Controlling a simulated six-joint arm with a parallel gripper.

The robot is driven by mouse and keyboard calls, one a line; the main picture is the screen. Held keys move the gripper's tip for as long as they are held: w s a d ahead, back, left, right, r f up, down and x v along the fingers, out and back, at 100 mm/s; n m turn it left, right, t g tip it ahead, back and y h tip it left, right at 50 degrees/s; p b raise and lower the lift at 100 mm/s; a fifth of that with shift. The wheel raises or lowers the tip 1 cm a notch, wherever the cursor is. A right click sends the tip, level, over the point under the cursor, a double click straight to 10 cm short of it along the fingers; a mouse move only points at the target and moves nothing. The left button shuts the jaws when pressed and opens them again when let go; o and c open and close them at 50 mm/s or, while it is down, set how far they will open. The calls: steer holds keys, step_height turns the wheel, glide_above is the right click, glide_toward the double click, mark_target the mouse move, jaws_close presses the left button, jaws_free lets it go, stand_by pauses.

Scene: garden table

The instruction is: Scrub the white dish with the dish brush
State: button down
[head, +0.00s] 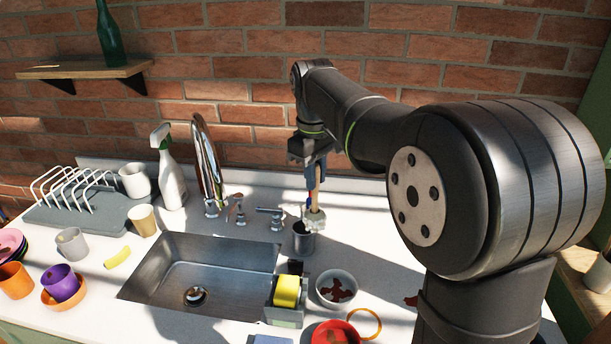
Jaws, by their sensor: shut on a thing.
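The white dish (323,293) stands to the right of the sink, nearer than the cup. It is a round bowl with dark red stains inside.
A caddy with a yellow sponge (287,291) stands between the sink (200,275) and the dish. A red pan (335,333) is just in front of the dish. A faucet (208,165), spray bottle (170,175) and dish rack (75,205) stand left.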

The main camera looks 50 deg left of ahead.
steer(key=s+d+f, duration=0.2)
steer(key=d, duration=0.9)
steer(key=shift+d+f, duration=0.25)
steer(key=shift+d, duration=0.1)
steer(key=shift+s, duration=0.1)
